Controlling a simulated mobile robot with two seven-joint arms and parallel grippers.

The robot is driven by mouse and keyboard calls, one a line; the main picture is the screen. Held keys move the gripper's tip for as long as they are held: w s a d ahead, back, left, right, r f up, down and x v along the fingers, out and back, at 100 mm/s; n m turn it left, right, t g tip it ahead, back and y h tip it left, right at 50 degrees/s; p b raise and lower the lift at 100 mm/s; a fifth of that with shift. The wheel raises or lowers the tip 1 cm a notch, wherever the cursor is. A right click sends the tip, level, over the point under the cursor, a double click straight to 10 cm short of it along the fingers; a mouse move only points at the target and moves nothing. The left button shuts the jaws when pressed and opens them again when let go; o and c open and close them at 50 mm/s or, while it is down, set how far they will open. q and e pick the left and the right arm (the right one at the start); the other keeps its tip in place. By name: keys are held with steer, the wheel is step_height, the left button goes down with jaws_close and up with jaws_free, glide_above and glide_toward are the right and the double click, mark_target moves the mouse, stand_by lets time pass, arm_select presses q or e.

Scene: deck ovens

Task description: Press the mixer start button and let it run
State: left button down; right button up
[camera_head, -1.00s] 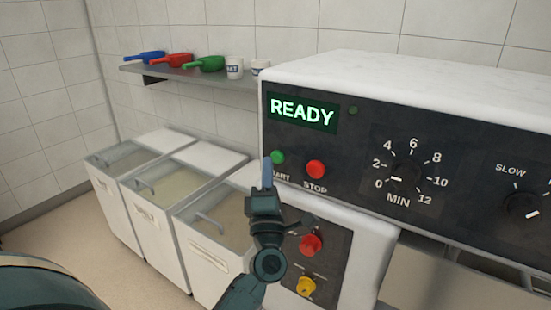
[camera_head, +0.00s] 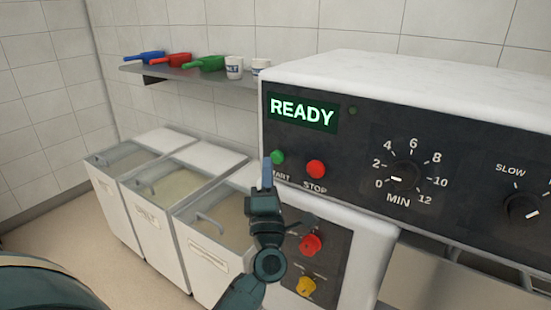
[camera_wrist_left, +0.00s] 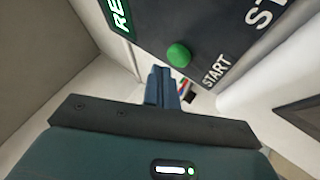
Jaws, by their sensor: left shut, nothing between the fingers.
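The green start button (camera_head: 277,157) sits on the dark control panel (camera_head: 355,125), left of the red stop button (camera_head: 316,169). The display (camera_head: 302,112) above them is lit and reads READY. My left gripper (camera_head: 267,172) is shut and empty, fingertips pointing up just below and left of the start button. In the left wrist view the start button (camera_wrist_left: 178,55) stands proud of the panel, beyond the shut fingertips (camera_wrist_left: 160,72), with a gap seen between them. The gripper covers part of the START label in the head view. The right gripper is not in view.
A timer dial (camera_head: 405,177) and a speed dial (camera_head: 522,208) are on the panel to the right. A red knob (camera_head: 311,244) and a yellow knob (camera_head: 306,286) are on the lower panel. White bins (camera_head: 150,215) stand left, under a shelf (camera_head: 190,76) with scoops and cups.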

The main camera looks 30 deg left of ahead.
arm_select(q)
steer(key=shift+w, duration=0.15)
steer(key=shift+w, duration=0.3)
steer(key=shift+w, duration=0.45)
stand_by(0.9)
steer(key=shift+s, duration=0.9)
steer(key=s+p, duration=0.1)
steer(key=s, duration=0.4)
steer(key=shift+a+p, duration=0.2)
steer(key=shift+p, duration=0.1)
